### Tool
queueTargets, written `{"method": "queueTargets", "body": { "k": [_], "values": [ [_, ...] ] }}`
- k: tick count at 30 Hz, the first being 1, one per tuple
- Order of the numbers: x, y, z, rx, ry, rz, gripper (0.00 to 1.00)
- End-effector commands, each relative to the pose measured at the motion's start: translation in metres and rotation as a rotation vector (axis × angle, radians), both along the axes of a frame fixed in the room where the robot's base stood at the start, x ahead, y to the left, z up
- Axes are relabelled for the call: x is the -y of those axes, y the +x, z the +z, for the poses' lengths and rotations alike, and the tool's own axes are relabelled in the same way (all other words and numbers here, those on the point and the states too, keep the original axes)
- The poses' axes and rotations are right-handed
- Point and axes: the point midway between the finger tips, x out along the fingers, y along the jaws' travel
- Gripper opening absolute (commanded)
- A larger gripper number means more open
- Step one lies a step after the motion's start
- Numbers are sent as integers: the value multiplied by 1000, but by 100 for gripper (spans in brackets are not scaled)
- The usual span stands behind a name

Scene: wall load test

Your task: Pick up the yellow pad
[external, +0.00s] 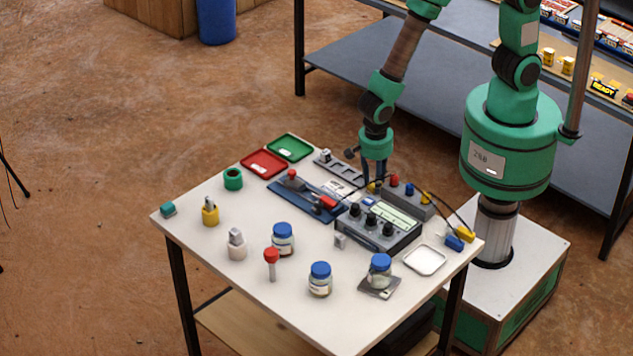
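I cannot pick out a clear flat yellow pad; several small yellow things show. A yellow piece (374,187) is right at the tips of my gripper (374,180), near the back edge of the table. My gripper points down there, and I cannot tell whether its fingers touch or hold that piece. A yellow holder (210,214) with a grey top stands at the left of the table. A yellow plug (466,235) lies at the right edge beside a blue plug (454,243).
On the white table (205,262) are a grey instrument with knobs (370,236), a grey terminal box (405,203) with cables, red (264,163) and green (290,147) trays, blue-lidded jars (320,280) and a white dish (425,260).

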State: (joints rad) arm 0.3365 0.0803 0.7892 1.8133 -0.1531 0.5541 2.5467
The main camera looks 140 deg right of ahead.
Motion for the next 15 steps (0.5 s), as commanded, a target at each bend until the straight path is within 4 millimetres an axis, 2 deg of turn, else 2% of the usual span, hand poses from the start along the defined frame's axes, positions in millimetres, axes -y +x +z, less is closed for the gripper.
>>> {"method": "queueTargets", "body": {
  "k": [1, 2, 15],
  "values": [
    [0, 0, 0, 0, 0, 0, 14],
    [0, 0, 0, 0, 0, 0, 9],
    [0, 0, 3, 1, 0, 0, 8]
  ]
}}
